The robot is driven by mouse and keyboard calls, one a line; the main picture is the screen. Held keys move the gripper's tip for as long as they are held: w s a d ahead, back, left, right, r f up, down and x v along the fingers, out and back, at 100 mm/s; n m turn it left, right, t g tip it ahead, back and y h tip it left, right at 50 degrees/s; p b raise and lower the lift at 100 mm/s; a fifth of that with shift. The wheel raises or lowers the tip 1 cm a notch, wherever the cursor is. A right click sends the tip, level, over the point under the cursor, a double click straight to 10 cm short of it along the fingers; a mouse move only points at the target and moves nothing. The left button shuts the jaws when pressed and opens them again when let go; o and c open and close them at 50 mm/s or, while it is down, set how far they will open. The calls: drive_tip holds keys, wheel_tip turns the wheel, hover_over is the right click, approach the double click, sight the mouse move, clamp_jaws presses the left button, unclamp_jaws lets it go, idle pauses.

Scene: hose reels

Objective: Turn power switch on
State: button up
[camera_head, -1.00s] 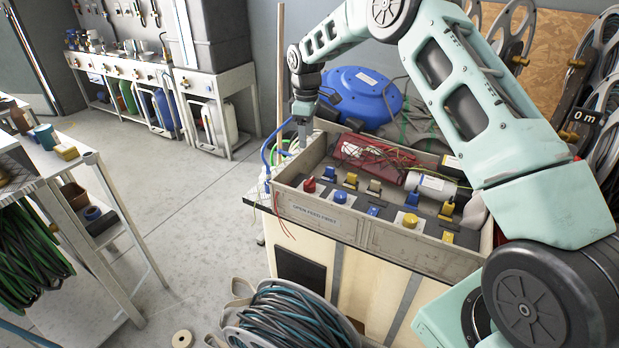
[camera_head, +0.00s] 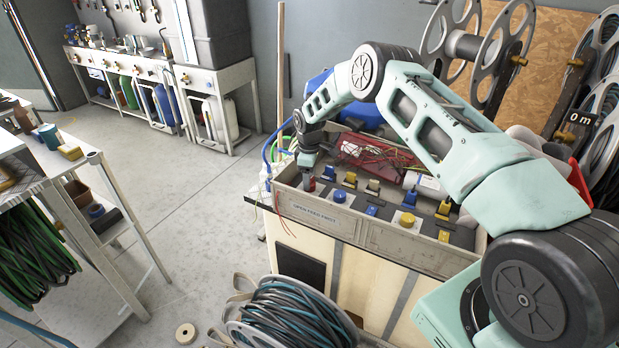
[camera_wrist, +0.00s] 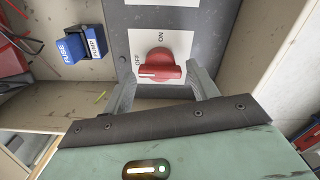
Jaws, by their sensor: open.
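The power switch is a red rotary knob (camera_wrist: 160,70) on a white plate marked OFF and ON, seen in the wrist view. Its white pointer line lies toward the OFF side. My gripper (camera_wrist: 162,90) is open, with one finger on each side of the knob's near part; I cannot tell whether either finger touches it. In the head view my gripper (camera_head: 309,179) is lowered at the left end of the control box (camera_head: 345,222), and the red knob (camera_head: 310,185) is mostly hidden by it.
A blue fuse switch labelled FUSE and PUMP (camera_wrist: 82,45) sits beside the knob plate. Blue and yellow switches (camera_head: 408,219) fill the box's panel. Loose wires and a red item (camera_head: 365,152) lie behind. The box walls (camera_wrist: 270,40) rise close to my gripper.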

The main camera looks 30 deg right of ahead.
drive_tip(key=shift+f, duration=0.85)
drive_tip(key=shift+c, duration=0.3)
drive_tip(key=c, duration=0.7)
drive_tip(key=shift+o, duration=0.2)
